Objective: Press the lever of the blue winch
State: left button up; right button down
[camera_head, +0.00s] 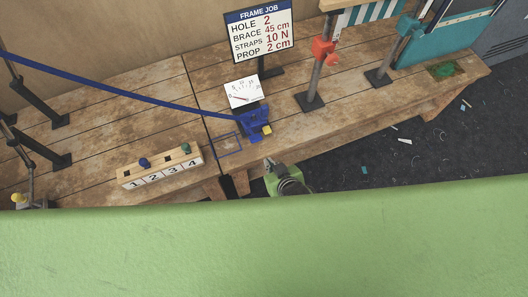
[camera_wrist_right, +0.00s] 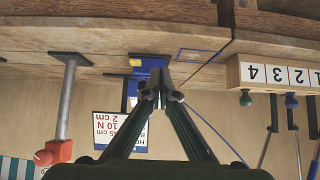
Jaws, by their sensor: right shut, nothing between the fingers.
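The blue winch (camera_head: 256,122) stands near the front edge of the wooden bench, with a yellow-tipped lever (camera_head: 267,129) on its front right side. A blue strap (camera_head: 120,82) runs from it to the upper left. A dial gauge (camera_head: 243,93) stands right behind it. My right gripper (camera_head: 268,163) is shut and empty, in front of the bench edge and below the winch in the head view. In the upside-down right wrist view, the closed fingertips (camera_wrist_right: 164,92) overlap part of the winch (camera_wrist_right: 150,66); the yellow lever tip (camera_wrist_right: 134,62) shows beside them. My left gripper is not in view.
A numbered wooden block (camera_head: 160,166) with knobs lies left of the winch. A sign (camera_head: 259,30) reads hole 2, brace 45 cm, straps 10 N, prop 2 cm. A post with a red clamp (camera_head: 322,48) and one with a teal clamp (camera_head: 409,27) stand to the right.

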jog(key=shift+s+d+r, duration=0.15)
jog(key=shift+s+d, duration=0.05)
jog(key=shift+s, duration=0.4)
jog(key=shift+s+d+r, duration=0.1)
jog(key=shift+s+d, duration=0.1)
jog(key=shift+s, duration=0.35)
